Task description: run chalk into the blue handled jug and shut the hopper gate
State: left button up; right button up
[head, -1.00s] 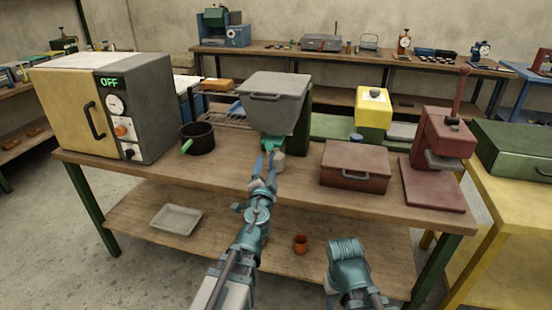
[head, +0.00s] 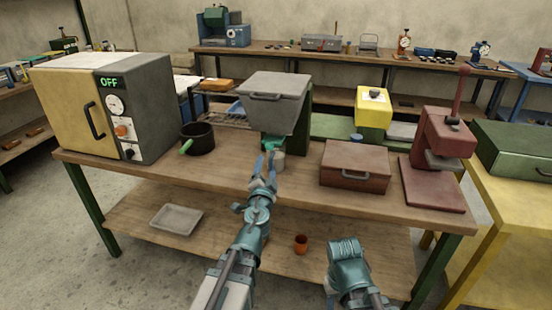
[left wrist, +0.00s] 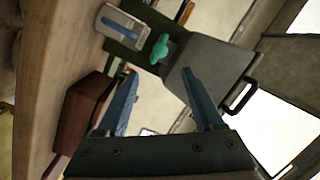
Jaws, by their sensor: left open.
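The grey hopper (head: 272,100) stands on a green frame at the back of the workbench. Its green gate handle (head: 273,143) shows below it, and also in the left wrist view (left wrist: 161,49). The pale jug (head: 278,162) stands under the hopper, partly hidden by my gripper; its blue handle (left wrist: 120,28) shows in the left wrist view. My left gripper (head: 268,160) is open and empty, just in front of the gate handle and jug, apart from the handle. I cannot see chalk or the jug's fill. Of my right arm only the links show; its fingers are hidden.
A black pan (head: 198,138) and an oven-like box (head: 105,105) stand left of the hopper. A red-brown box (head: 355,167) and a red press (head: 440,150) stand right. The lower shelf holds a tray (head: 176,219) and an orange cup (head: 301,244). The bench front is mostly clear.

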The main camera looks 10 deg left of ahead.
pick_arm(q)
jog(key=shift+c, duration=0.3)
jog(key=shift+f, duration=0.1)
jog(key=shift+c, duration=1.3)
jog(key=m, duration=0.1)
jog(key=a+f+m+b, duration=0.1)
jog(key=shift+m+h, duration=0.3)
jog(key=shift+m, duration=0.1)
jog(key=c, duration=0.5)
jog(key=m+b, duration=0.1)
jog(key=m, duration=0.1)
jog(key=a+f+m+h, duration=0.1)
jog(key=m, duration=0.2)
jog(key=shift+s+f+b, duration=0.1)
jog(key=shift+f+b, duration=0.1)
jog(key=shift+b, duration=0.15)
grip_shut()
jog(key=s+a+m+t+h+b, duration=0.1)
jog(key=s+a+m+h+b, duration=0.1)
jog(key=m, duration=0.8)
jog(key=s+a+f+m+h+b, duration=0.1)
jog(key=s+a+m+h+b, duration=0.1)
jog(key=m, duration=0.9)
jog(key=shift+a+m+t+h+b, duration=0.35)
jog(key=shift+h+b, duration=0.2)
jog(key=shift+h, duration=0.35)
